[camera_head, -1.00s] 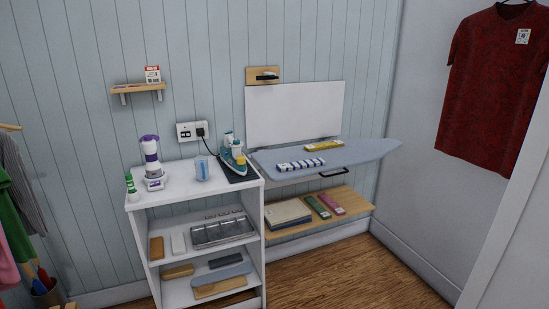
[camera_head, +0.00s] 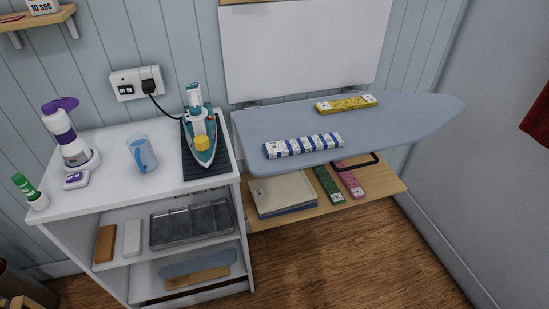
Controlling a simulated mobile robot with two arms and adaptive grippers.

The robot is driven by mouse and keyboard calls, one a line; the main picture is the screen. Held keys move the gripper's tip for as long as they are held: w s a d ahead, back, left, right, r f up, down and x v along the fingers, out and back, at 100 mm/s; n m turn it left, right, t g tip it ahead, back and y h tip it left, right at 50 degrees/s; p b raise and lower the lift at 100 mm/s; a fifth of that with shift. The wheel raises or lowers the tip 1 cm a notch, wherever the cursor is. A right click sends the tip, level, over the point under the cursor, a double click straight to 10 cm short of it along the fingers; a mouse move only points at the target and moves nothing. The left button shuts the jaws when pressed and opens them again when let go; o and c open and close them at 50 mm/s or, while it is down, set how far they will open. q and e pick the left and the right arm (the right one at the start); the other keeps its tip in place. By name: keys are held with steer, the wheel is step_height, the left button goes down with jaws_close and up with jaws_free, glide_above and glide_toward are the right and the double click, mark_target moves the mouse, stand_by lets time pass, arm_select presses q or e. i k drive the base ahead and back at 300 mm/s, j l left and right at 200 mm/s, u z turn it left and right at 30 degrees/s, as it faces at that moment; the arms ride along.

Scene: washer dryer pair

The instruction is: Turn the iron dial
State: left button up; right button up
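The iron (camera_head: 200,129) is teal and white. It rests on a dark ribbed mat (camera_head: 194,168) at the right end of the white cabinet top. A round yellow dial (camera_head: 202,143) shows on its upper side, toward me. A black cord runs from the iron's back to the wall socket (camera_head: 136,83). Neither of my grippers shows in the head view.
A measuring cup (camera_head: 142,153), a purple and white steamer (camera_head: 70,140) and a green bottle (camera_head: 31,191) stand on the cabinet top (camera_head: 110,190). The ironing board (camera_head: 400,112) extends right of the iron, with folded striped and yellow cloths on it. Wood floor in front is clear.

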mark_target(197, 111)
steer(key=i+l, duration=0.2)
steer(key=i, duration=0.15)
steer(key=i+l, duration=0.75)
steer(key=l, duration=0.15)
